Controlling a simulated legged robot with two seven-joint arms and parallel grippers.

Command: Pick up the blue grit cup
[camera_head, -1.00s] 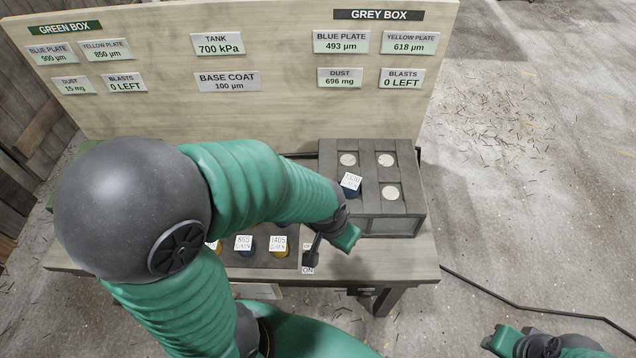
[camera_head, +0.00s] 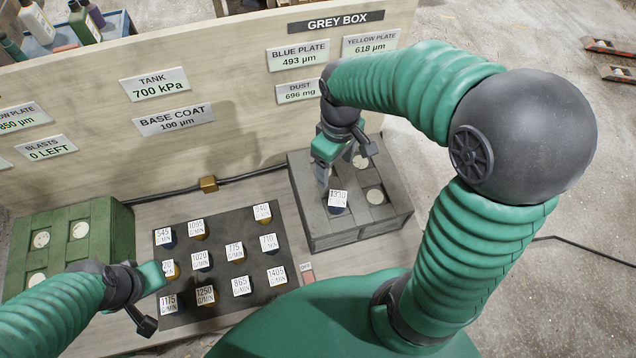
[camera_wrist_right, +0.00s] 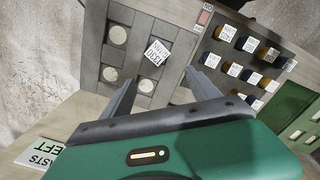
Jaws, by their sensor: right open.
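The blue cup (camera_head: 337,208), with a white label that seems to read 1330 G/MIN, stands in the front left socket of the grey box (camera_head: 340,236). The cup (camera_wrist_right: 157,53) also shows in the right wrist view, between and just beyond the fingertips. My right gripper (camera_head: 323,180) is open and empty, pointing down just above and behind the cup, apart from it. Its two fingers (camera_wrist_right: 160,78) are spread in the wrist view. My left gripper (camera_head: 152,282) is at the lower left, beside the dark cup tray; its jaws do not show clearly.
A dark tray (camera_head: 245,275) left of the grey box holds several labelled blue and yellow cups. A green box (camera_head: 102,240) stands at the far left. The sign board (camera_head: 235,85) rises close behind the right gripper. White discs (camera_head: 375,196) show in other grey box sockets.

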